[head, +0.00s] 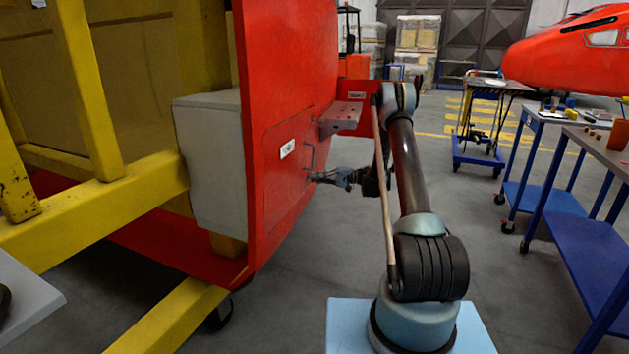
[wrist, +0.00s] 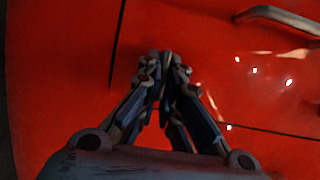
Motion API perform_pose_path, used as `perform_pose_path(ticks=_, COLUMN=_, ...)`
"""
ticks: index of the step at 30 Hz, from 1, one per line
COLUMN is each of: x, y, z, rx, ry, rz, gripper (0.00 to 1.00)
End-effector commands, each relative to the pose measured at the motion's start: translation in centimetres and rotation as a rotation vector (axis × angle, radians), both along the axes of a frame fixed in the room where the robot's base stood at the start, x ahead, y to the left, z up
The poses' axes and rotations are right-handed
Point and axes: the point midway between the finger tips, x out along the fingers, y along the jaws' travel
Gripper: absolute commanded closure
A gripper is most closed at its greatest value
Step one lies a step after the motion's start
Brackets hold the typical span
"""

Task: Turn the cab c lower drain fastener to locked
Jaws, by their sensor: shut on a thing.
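The red cab panel (head: 285,75) stands left of my arm and carries an outlined hatch (head: 283,190) with a white label. My gripper (head: 311,177) reaches to the hatch's right part, just below a bar handle (head: 312,156). In the wrist view my gripper (wrist: 165,58) has its fingertips drawn together against the red surface, close to a dark seam. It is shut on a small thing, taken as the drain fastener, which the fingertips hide. Its turn position cannot be seen. The handle also shows at the upper right of the wrist view (wrist: 280,16).
A yellow frame (head: 110,205) and a grey box (head: 208,165) stand left of the panel. Blue carts (head: 545,195) stand at the right. The floor between is clear.

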Motion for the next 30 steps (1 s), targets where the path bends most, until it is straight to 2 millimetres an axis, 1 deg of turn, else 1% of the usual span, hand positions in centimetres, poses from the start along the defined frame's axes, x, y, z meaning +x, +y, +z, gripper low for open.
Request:
perform_pose_path(ticks=1, x=0.16, y=-0.09, z=-0.26, rx=-0.003, ry=0.007, rz=-0.004, gripper=1.00)
perform_pose_path(ticks=16, x=0.05, y=0.02, z=-0.22, rx=0.003, ry=0.025, rz=-0.001, gripper=1.00)
perform_pose_path(ticks=18, x=0.03, y=0.03, z=-0.22, rx=0.003, ry=0.025, rz=0.000, gripper=0.83)
perform_pose_path(ticks=19, x=0.02, y=0.04, z=-0.21, rx=0.003, ry=0.025, rz=0.000, gripper=0.77)
perform_pose_path(ticks=20, x=0.01, y=0.05, z=-0.19, rx=0.003, ry=0.025, rz=0.000, gripper=0.74)
perform_pose_path(ticks=30, x=-0.05, y=-0.01, z=-0.04, rx=0.006, ry=0.024, rz=0.002, gripper=0.74)
